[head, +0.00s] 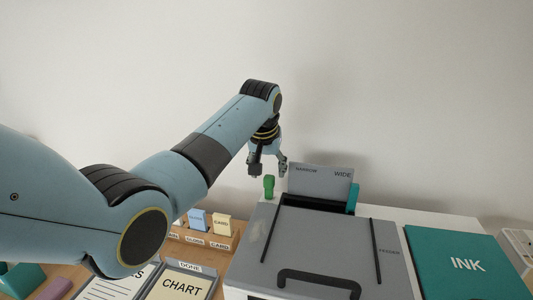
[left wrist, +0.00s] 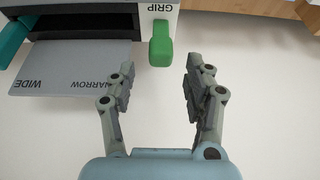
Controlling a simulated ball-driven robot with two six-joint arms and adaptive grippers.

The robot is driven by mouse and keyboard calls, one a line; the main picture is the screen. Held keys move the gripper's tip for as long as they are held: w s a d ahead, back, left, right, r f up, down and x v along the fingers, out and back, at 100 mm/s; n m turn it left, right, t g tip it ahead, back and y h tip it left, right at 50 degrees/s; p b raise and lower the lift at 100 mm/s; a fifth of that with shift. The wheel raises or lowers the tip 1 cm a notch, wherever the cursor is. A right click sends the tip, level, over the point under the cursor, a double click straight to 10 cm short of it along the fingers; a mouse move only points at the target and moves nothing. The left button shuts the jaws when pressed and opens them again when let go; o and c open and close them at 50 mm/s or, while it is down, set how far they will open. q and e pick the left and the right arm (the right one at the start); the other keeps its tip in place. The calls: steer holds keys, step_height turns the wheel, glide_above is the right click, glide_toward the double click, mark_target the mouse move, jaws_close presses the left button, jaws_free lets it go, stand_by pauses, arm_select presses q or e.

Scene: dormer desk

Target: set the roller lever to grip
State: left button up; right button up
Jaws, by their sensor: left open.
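The roller lever (head: 269,187) is a small green handle at the back left of the grey printer (head: 320,246). In the left wrist view the green lever (left wrist: 161,43) stands beside the printed word GRIP. My left gripper (head: 268,168) is open and empty, close above and behind the lever in the head view. In the left wrist view its two fingers (left wrist: 157,85) are spread apart, with the lever beyond the gap between their tips, not between the pads. The right gripper is not in view.
A grey paper support (head: 322,182) marked NARROW and WIDE rises behind the printer, with a teal guide (head: 352,198) beside it. A teal INK box (head: 463,262) lies at the right. A wooden card holder (head: 205,244) and a CHART tray (head: 182,285) sit at the left.

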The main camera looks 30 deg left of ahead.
arm_select(q)
steer(key=v, duration=0.7)
steer(key=shift+r, duration=0.15)
steer(key=shift+s+d, duration=0.1)
steer(key=shift+s, duration=0.1)
